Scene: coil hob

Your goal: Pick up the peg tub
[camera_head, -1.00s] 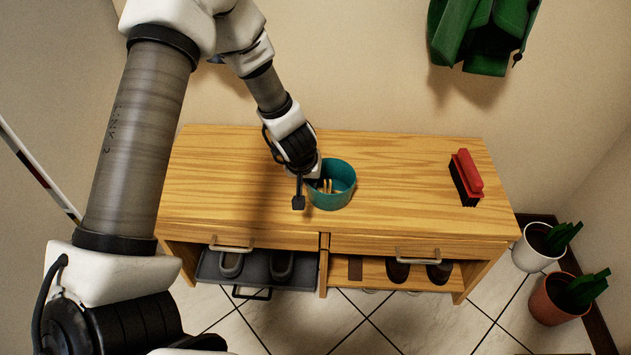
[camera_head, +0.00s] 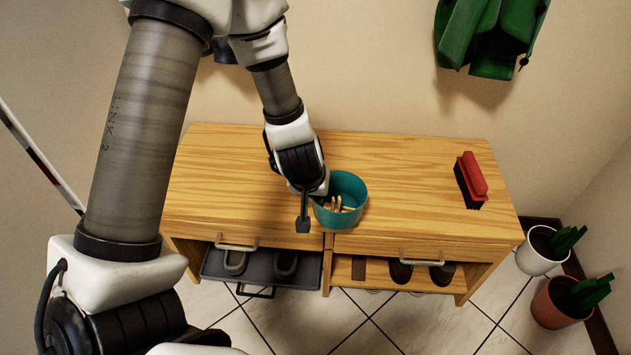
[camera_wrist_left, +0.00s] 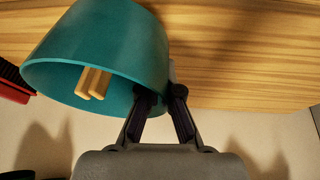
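The peg tub (camera_head: 348,186) is a teal round tub with several light wooden pegs (camera_head: 338,204) inside, at the middle of the wooden cabinet top near its front edge. My right gripper is not in view.
The wooden cabinet top (camera_head: 415,165) is mostly clear. A red brush (camera_head: 471,180) lies at its right. Shoes on trays (camera_head: 215,265) sit below. Two potted plants (camera_head: 545,245) stand on the floor at right. A green garment (camera_head: 490,35) hangs on the wall.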

